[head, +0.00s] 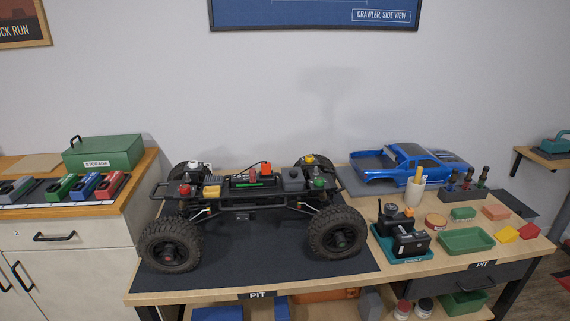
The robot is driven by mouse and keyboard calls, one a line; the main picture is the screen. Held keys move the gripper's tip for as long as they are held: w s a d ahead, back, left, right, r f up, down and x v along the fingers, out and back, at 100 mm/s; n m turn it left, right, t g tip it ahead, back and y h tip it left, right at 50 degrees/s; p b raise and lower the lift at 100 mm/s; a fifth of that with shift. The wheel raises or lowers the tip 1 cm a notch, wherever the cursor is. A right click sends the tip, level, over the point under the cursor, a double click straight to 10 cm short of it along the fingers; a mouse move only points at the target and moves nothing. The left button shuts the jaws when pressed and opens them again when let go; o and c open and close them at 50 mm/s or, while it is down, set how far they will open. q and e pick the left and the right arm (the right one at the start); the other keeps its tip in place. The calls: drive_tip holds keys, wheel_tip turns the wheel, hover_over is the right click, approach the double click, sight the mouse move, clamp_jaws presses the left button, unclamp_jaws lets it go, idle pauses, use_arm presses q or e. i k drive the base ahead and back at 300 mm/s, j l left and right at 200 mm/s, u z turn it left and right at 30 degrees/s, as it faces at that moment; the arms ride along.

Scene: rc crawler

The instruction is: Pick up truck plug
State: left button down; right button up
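The RC crawler truck chassis (290,202) stands without its body on the dark mat of the pit bench. Near its middle a small orange-red connector-like piece (265,168) stands up beside a dark block with a green stripe (245,185). It looks like the truck plug, but it is too small to be certain. A thin dark line seems to run near it. Neither of my grippers shows in the head view.
The blue truck body (408,163) sits at the back right of the bench. A black device on a green tray (403,251), a green dish (466,241) and a cup (414,192) stand right of the mat. A green storage box (103,153) and several coloured packs lie on the left cabinet.

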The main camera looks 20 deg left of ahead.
sight(265, 166)
drive_tip(key=j+z, duration=0.3)
drive_tip(key=j, duration=1.05)
